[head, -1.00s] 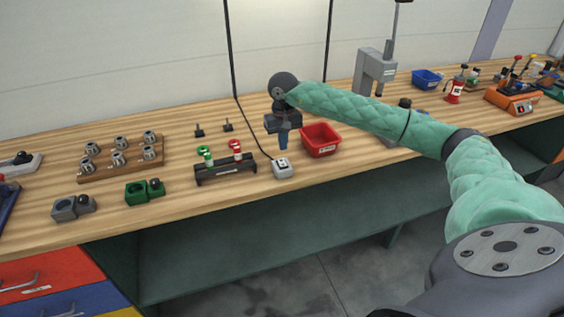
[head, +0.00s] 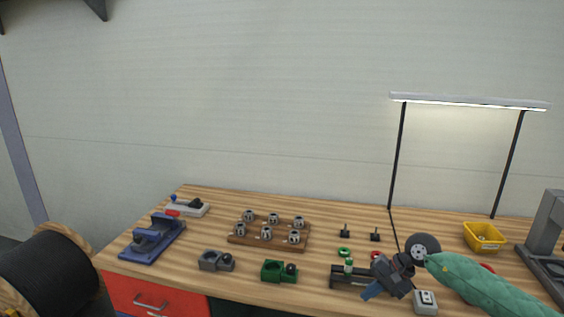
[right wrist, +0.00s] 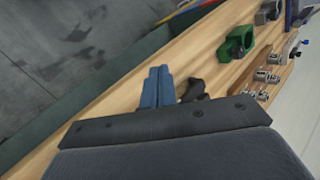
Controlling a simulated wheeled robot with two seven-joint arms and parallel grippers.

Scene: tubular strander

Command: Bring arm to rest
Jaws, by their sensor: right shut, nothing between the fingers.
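My right arm, in a green padded sleeve, comes in from the lower right of the head view. Its gripper (head: 371,291) hangs over the front part of the wooden workbench (head: 215,240), near a black rack (head: 345,271) and a small grey-white box (head: 425,298). In the right wrist view the two blue fingers (right wrist: 157,88) lie together with nothing between them. My left gripper is in neither view.
A wooden block with several metal collets (head: 268,236), a green fixture (head: 279,271), a grey fixture (head: 215,261) and a blue vise (head: 152,239) stand to the left. A yellow bin (head: 484,236) stands behind my arm. A black reel (head: 50,270) is at lower left.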

